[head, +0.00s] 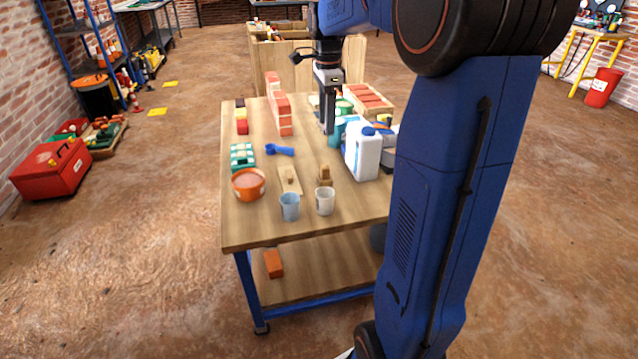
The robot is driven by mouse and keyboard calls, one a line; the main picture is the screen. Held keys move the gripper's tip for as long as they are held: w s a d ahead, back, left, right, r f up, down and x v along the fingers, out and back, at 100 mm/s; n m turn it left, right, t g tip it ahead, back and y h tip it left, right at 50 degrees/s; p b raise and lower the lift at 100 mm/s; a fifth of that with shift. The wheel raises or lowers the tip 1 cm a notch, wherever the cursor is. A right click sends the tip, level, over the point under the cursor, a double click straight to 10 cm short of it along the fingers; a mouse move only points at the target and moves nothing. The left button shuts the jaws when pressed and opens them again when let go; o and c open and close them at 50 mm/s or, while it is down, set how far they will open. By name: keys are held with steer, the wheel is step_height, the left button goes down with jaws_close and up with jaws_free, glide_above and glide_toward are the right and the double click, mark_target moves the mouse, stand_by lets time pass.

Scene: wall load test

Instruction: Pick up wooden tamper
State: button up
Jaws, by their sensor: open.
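A small brown wooden piece (325,175), which looks like the wooden tamper, stands on the workbench (245,215) behind a white cup (325,201). A flat pale wooden board with a small handle (289,181) lies to its left. My gripper (328,128) points down over the farther part of the bench, beyond the wooden piece and apart from it. It is open, and I see nothing held. The fingertips are small in this view, and I cannot tell their exact height.
A white jug with a blue cap (362,153) stands close right of the wooden piece. A blue cup (290,206), an orange bowl (248,184) and a blue tool (280,150) are to the left. A brick wall (280,110) stands farther back. The bench's front left is clear.

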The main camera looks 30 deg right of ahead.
mark_target(325, 166)
step_height(325, 166, down, 17)
steer(key=shift+w+f, duration=0.15)
steer(key=shift+f, duration=0.05)
stand_by(0.7)
steer(key=shift+c, duration=0.2)
steer(key=c, duration=1.1)
